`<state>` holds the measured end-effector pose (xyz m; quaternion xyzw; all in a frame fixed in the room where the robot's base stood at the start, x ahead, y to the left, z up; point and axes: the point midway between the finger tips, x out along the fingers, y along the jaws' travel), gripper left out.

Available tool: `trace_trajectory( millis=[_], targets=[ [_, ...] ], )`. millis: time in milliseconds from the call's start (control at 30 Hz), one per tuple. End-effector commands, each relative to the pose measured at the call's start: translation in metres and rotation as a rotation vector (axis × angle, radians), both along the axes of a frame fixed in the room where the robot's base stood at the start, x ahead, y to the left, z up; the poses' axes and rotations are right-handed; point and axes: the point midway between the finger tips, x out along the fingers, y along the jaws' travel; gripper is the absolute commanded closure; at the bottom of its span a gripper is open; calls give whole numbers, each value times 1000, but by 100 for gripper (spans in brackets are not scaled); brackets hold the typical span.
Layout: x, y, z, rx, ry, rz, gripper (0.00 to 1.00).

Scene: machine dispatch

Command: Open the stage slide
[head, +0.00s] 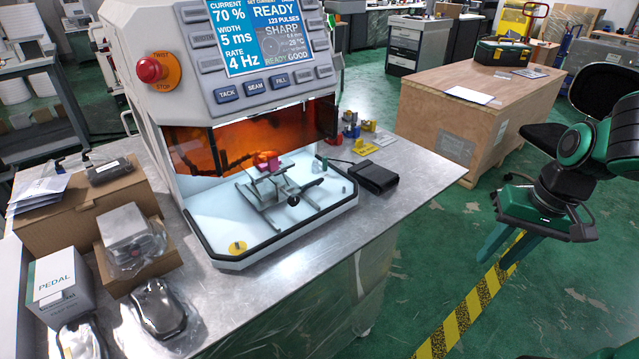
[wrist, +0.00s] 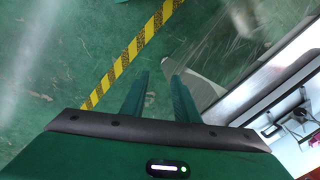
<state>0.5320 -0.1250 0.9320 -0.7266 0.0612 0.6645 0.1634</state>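The stage (head: 282,190) is a small grey metal assembly with crossed rails and a dark round knob (head: 293,201). It stands on the white floor of the welding machine's (head: 225,75) open chamber. An orange-red piece (head: 266,158) and a pink piece sit at its top. How far the slide is drawn out I cannot tell. My gripper (head: 497,263) is at the right of the head view, over the floor, well apart from the stage. It points down, and its two green fingers stand apart and empty in the wrist view (wrist: 160,76).
The machine stands on a metal bench (head: 400,195) with a black case (head: 374,178) and small coloured blocks to its right. Boxes and a mouse (head: 158,308) lie at the left. A wooden crate (head: 470,105) stands behind. Open green floor with striped tape (head: 470,310) lies between bench and gripper.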

Motion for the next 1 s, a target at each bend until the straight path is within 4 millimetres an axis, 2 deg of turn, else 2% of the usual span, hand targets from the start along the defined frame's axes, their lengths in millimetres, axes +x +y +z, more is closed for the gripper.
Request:
trace_trajectory(
  millis=[100,200,467,600,733,833,1000],
  targets=[
    [37,29,-20,86,-45,62,72],
    [66,59,-32,174,-90,102,72],
    [127,139,-51,460,-206,128,72],
    [155,177,-51,638,-262,89,72],
    [180,206,-44,811,-310,23,72],
    [198,221,-37,940,-340,-47,72],
    [222,231,-25,1099,-375,-155,72]
  ],
)
